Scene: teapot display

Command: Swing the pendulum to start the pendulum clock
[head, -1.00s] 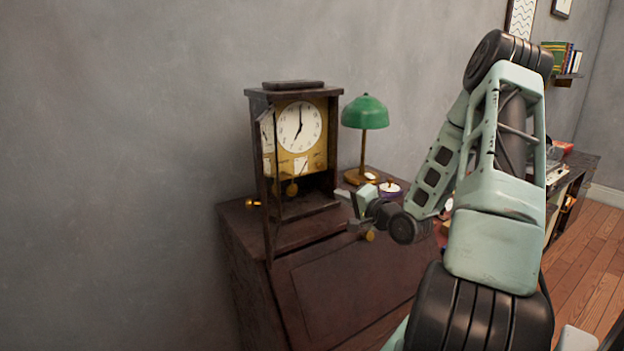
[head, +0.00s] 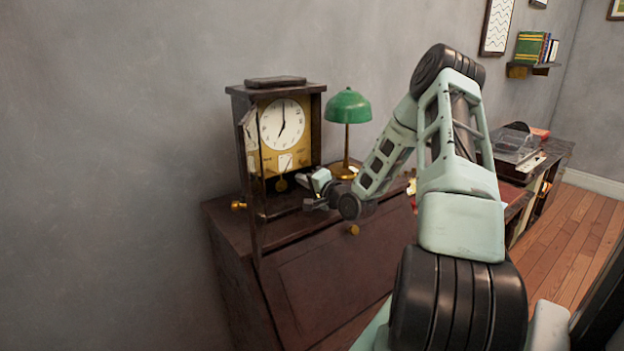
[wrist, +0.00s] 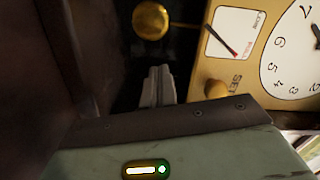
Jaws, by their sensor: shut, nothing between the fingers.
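The pendulum clock (head: 235,150) is a dark wooden case standing on a desk, with its front door swung open on the left. Its white dial (head: 282,124) sits on a yellow face plate. The round brass pendulum bob (head: 281,184) hangs below the plate, and in the wrist view the bob (wrist: 151,20) shows at the top, on its thin rod. My gripper (head: 308,204) is at the lower right of the clock's open front. In the wrist view its fingers (wrist: 157,84) are together and empty, pointing toward the bob with a gap between them.
A green lamp (head: 348,106) stands right of the clock, close to my wrist. The desk (head: 320,275) has a sloping front with a brass knob (head: 352,230). The open clock door (head: 252,190) borders the opening on the left. A low cabinet stands farther right.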

